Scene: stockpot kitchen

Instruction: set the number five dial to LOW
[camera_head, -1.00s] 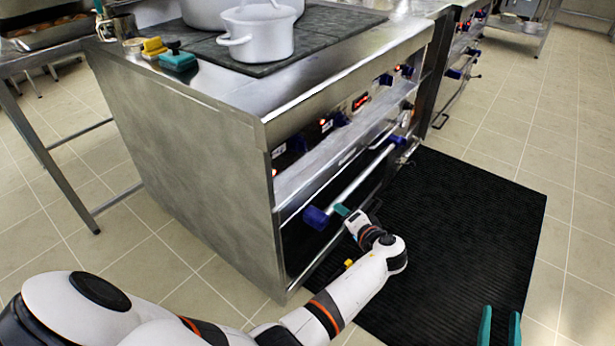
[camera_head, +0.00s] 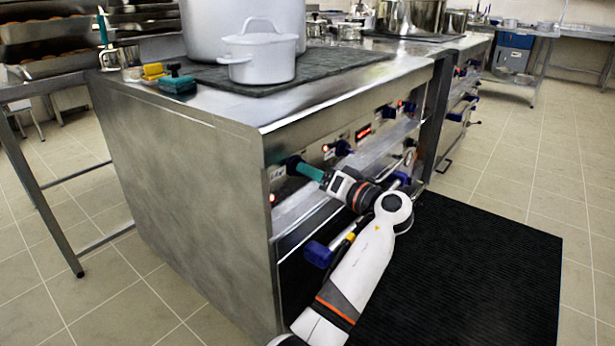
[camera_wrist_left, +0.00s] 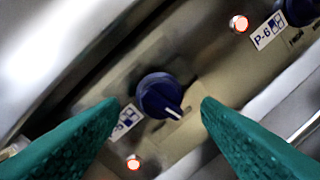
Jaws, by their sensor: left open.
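The number five dial (camera_wrist_left: 160,96) is a dark blue round knob with a white pointer line, seen in the left wrist view. Its pointer slants toward the lower right of that picture. A label (camera_wrist_left: 124,122) beside it is partly covered by a finger; a 5 seems to show. My left gripper (camera_wrist_left: 158,103) is open, with one teal finger on each side of the dial; I cannot tell whether they touch it. In the head view, my left gripper (camera_head: 297,164) is at the left end of the stove's front panel. My right gripper is out of view.
A neighbouring dial (camera_wrist_left: 302,10) sits by a P-6 label (camera_wrist_left: 267,32). Lit lamps (camera_wrist_left: 238,23) are on the panel. The stove's front rail (camera_head: 352,215) runs below the dials. A white pot (camera_head: 262,58) stands on top. A black mat (camera_head: 470,265) covers the floor in front.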

